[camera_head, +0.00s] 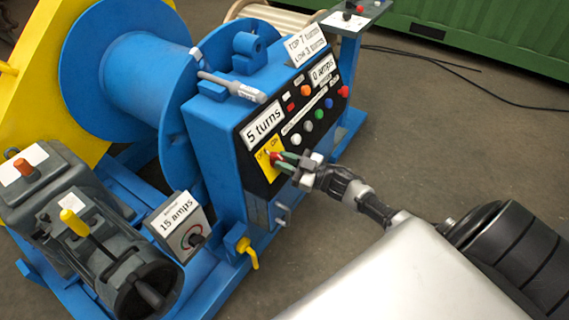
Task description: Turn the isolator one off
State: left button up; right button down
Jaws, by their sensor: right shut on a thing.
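The isolator is a switch on a yellow plate (267,167) marked OFF and ON, at the lower left of the black panel on the blue control box. A red knob (274,157) sits on this plate. My right gripper (283,161) comes in from the right and its fingers are closed around the red knob, covering part of it. The exact angle of the knob is too small to tell. My left gripper is not in view.
The black panel (283,129) carries several coloured buttons and labels. A yellow-handled valve (248,252) and a gauge box (181,229) marked 15 amps are below left. A large blue drum (130,75) stands behind. Grey floor (430,130) is open at right.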

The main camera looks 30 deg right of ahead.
jog(key=n+g+y, duration=0.1)
jog(key=n, duration=0.2)
jog(key=shift+d+n+g, duration=0.15)
jog(key=shift+n+g, duration=0.25)
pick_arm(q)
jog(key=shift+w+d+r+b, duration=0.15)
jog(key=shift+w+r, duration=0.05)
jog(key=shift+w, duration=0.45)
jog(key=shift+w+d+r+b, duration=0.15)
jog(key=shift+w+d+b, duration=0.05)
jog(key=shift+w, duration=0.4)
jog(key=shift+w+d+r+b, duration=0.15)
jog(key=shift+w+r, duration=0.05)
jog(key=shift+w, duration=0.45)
pick_arm(e)
jog(key=shift+n+g+y, duration=0.7)
jog(key=shift+n+g, duration=0.2)
jog(key=shift+n, duration=0.7)
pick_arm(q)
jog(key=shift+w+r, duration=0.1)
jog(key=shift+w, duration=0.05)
pick_arm(e)
jog(key=shift+n, duration=0.3)
jog(key=c, duration=1)
grip_release()
jog(key=shift+c, duration=0.2)
jog(key=v, duration=1)
jog(key=shift+s+d, duration=0.2)
jog(key=shift+d, duration=0.1)
